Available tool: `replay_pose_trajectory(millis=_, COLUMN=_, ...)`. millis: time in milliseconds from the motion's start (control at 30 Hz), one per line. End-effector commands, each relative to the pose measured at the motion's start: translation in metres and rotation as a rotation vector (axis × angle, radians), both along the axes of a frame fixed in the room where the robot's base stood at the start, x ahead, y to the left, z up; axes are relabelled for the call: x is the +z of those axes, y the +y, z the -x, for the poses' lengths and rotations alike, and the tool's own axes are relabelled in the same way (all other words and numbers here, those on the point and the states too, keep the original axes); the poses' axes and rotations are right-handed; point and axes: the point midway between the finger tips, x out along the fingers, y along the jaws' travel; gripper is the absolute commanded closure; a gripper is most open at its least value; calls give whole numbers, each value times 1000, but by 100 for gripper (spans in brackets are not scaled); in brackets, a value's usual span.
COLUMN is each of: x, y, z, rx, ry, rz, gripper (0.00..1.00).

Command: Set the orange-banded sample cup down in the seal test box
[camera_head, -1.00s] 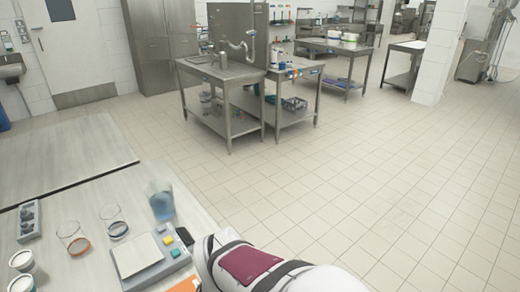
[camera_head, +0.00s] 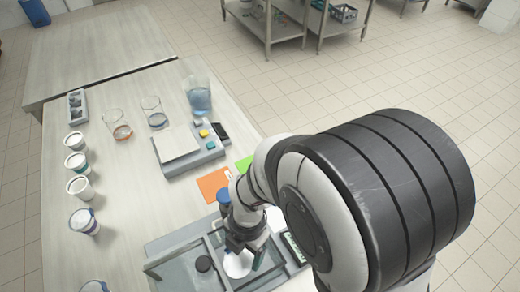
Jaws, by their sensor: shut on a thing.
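My gripper (camera_head: 246,243) is at the lower middle of the head view, pointing down over the grey seal test box (camera_head: 165,248). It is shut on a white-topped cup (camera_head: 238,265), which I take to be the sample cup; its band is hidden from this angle. The cup is over or inside the right-hand part of the box; I cannot tell whether it touches the floor. A dark round knob (camera_head: 204,264) shows on the box's left part. My wrist and arm cover part of the box's right side.
Several white-lidded cups (camera_head: 80,187) stand in a row at the left. Two clear beakers (camera_head: 118,127), a jug of blue liquid (camera_head: 199,98) and a scale (camera_head: 177,143) stand farther back. An orange card (camera_head: 214,185) lies behind the box. The bench between cups and box is clear.

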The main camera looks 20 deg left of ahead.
Motion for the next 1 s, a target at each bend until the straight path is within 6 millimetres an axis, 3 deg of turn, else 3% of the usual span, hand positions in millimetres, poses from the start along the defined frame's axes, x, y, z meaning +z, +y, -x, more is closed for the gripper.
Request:
replay_pose_trajectory(millis=33, x=-2, y=0, z=0, rx=0, ry=1, rz=1, gripper=90)
replay_pose_trajectory(millis=67, x=-2, y=0, z=0, rx=0, ry=2, rz=1, gripper=20)
replay_pose_trajectory(millis=167, x=-2, y=0, z=0, rx=0, ry=1, rz=1, gripper=2)
replay_pose_trajectory(millis=467, x=4, y=0, z=-1, rx=0, ry=-2, rz=-1, gripper=0)
replay_pose_trajectory(millis=800, x=92, y=-5, z=-13, rx=-1, ry=-3, rz=-3, gripper=0)
replay_pose_trajectory(millis=1000, x=119, y=-9, z=-17, rx=-30, ry=1, rz=1, gripper=0)
